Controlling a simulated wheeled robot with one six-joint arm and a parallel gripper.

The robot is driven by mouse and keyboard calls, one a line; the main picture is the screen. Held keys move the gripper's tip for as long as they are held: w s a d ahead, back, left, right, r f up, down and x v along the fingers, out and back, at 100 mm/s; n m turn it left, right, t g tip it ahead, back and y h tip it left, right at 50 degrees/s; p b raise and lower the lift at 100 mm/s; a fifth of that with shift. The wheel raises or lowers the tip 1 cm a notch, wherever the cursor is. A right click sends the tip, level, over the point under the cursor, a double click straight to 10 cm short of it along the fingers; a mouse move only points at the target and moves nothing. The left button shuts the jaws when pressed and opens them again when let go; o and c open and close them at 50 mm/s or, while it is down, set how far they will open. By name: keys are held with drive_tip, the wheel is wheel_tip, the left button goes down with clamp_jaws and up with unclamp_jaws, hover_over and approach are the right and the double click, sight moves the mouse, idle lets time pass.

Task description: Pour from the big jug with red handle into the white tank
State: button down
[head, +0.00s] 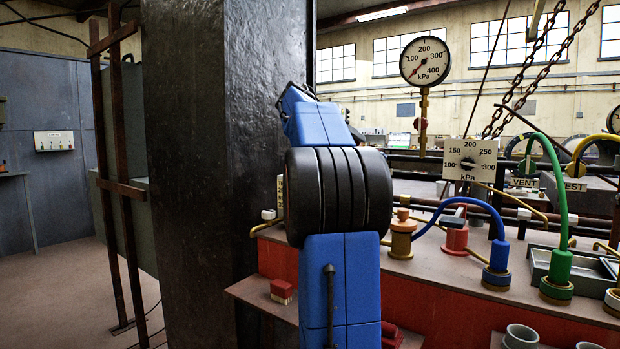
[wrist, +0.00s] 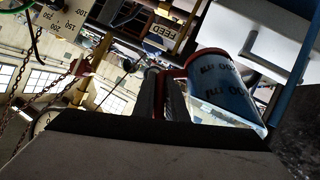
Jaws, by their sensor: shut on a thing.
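The big jug (wrist: 217,84) shows in the wrist view, right of centre. It is see-through with blue contents, dark volume marks and a clear rim at the lower right. In the head view my blue and black arm hides the gripper and jug. I cannot make out the white tank for certain; a pale shape (wrist: 232,22) lies beyond the jug in the wrist view.
A dark column (head: 225,180) stands close to the left of my arm. On the right, a red-sided bench (head: 480,310) carries blue (head: 460,205) and green (head: 562,190) hoses, fittings, a gauge (head: 425,62) and a dial plate (head: 470,160). A FEED sign (wrist: 160,37) shows near the jug. Floor at far left is clear.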

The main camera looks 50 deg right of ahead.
drive_tip(key=shift+a+g+h+b, duration=0.1)
drive_tip(key=shift+g+h+b, duration=0.2)
drive_tip(key=shift+h+b, duration=0.25)
idle(0.9)
drive_tip(key=shift+w+a+r+g+h+b, duration=0.15)
drive_tip(key=shift+h+b, duration=0.4)
drive_tip(key=shift+b, duration=0.55)
drive_tip(key=shift+a+r+g+h+b, duration=0.2)
drive_tip(key=shift+h+b, duration=0.3)
drive_tip(key=shift+b, duration=0.6)
idle(1.2)
drive_tip(key=shift+w+a+r+g+h+b, duration=0.1)
drive_tip(key=shift+r+g+h+b, duration=0.3)
drive_tip(key=shift+b, duration=0.45)
idle(1.0)
drive_tip(key=shift+s+d+f+m+t+y, duration=0.25)
drive_tip(key=shift+f+m+t+y, duration=0.1)
drive_tip(key=shift+f+y, duration=0.2)
drive_tip(key=shift+d+f+t+y, duration=0.15)
drive_tip(key=shift+t+y, duration=0.05)
drive_tip(key=shift+y, duration=0.5)
drive_tip(key=shift+d+f+t+y, duration=0.1)
drive_tip(key=shift+t+y, duration=0.1)
drive_tip(key=shift+y, duration=0.45)
drive_tip(key=shift+s+d+p, duration=0.1)
drive_tip(key=shift+d+p, duration=0.05)
drive_tip(key=shift+p, duration=0.15)
